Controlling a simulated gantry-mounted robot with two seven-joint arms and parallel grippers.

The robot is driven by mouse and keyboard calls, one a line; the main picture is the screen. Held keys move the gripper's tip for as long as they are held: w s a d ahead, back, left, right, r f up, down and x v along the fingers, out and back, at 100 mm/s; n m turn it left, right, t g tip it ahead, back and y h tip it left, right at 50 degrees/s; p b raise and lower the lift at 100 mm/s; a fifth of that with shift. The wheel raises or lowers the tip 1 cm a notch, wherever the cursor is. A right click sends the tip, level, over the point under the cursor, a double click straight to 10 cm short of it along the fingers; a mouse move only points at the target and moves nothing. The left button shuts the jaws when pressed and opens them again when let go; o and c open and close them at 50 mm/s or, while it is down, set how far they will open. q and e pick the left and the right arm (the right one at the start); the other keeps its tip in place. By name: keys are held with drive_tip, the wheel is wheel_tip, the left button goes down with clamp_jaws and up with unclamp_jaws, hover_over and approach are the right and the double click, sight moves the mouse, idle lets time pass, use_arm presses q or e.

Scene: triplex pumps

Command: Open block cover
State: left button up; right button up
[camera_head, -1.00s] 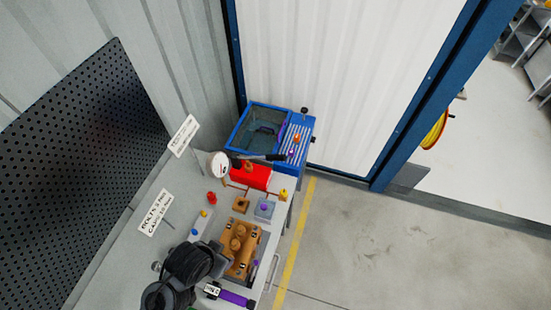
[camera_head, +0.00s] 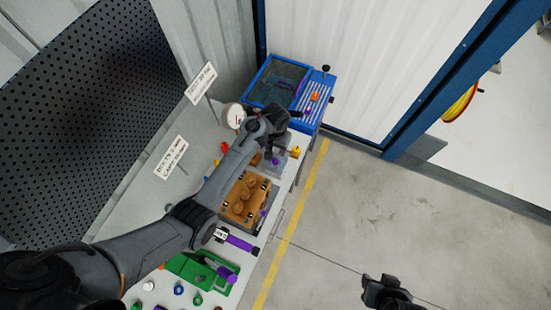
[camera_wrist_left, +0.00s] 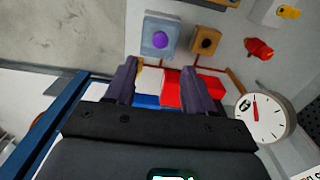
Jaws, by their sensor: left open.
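A large brown block (camera_head: 243,200) with round raised parts on top sits on the bench in the head view. Beyond it is a pale grey block (camera_head: 280,168) with a purple knob, partly hidden by my arm. That block shows clearly in the left wrist view (camera_wrist_left: 152,48), apart from my fingers. I cannot tell which part is the block cover. My left gripper (camera_head: 274,146) is open over the bench's far part; its spread fingers (camera_wrist_left: 157,72) hold nothing. My right gripper (camera_head: 388,292) hangs over the floor at the lower right, its jaws unclear.
A blue tank (camera_head: 272,83) stands at the bench's far end. A green tray (camera_head: 190,268) lies nearer. The floor at right is clear.

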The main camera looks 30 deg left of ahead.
sight(276, 161)
use_arm(q)
wheel_tip(276, 161, down, 10)
drive_tip(key=shift+f+b, duration=0.15)
drive_tip(key=shift+b, duration=0.25)
idle(0.3)
clamp_jaws()
